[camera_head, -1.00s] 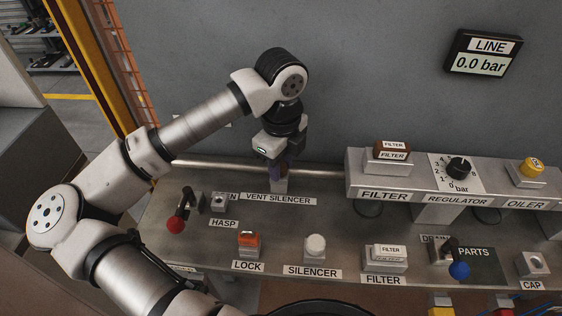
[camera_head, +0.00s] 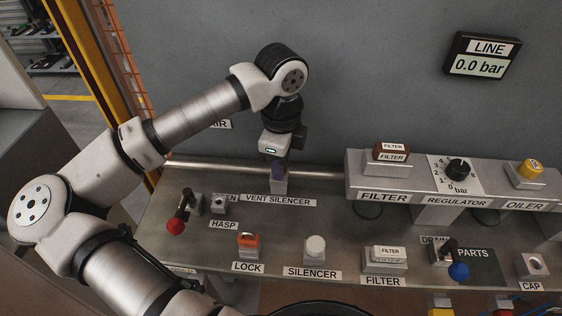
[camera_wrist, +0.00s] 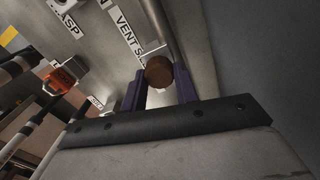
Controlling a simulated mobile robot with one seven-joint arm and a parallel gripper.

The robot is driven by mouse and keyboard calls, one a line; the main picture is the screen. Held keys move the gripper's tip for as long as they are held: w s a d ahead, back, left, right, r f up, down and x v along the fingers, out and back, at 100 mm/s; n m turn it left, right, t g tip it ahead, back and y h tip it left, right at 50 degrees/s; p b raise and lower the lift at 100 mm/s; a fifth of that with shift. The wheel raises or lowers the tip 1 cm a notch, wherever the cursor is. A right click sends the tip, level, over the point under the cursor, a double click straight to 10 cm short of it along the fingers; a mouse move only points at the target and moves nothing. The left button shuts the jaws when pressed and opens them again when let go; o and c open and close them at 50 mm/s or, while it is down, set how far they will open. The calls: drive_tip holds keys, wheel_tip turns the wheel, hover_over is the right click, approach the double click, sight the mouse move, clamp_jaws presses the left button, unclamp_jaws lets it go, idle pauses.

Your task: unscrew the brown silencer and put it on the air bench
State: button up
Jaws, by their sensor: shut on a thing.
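The brown silencer (camera_wrist: 159,72) shows in the wrist view as a round brown end between the two purple fingers of my gripper (camera_wrist: 160,90). My gripper is shut on it. In the head view my gripper (camera_head: 278,172) points down over the metal block above the VENT SILENCER label (camera_head: 278,200). The air bench (camera_head: 335,222) is the grey bench top below.
A white silencer (camera_head: 315,247) stands at the SILENCER label. An orange lock (camera_head: 248,242) and a red-knobbed lever (camera_head: 178,222) are at left. The raised FILTER, REGULATOR and OILER shelf (camera_head: 440,190) is at right. A pipe (camera_head: 320,173) runs behind my gripper. The line display (camera_head: 482,55) reads 0.0 bar.

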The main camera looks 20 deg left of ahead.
drive_tip(key=shift+r, duration=1)
drive_tip(key=shift+r, duration=0.1)
drive_tip(key=shift+r+p, duration=0.3)
drive_tip(key=shift+r, duration=0.35)
drive_tip(key=shift+f, duration=0.1)
drive_tip(key=shift+c, duration=0.5)
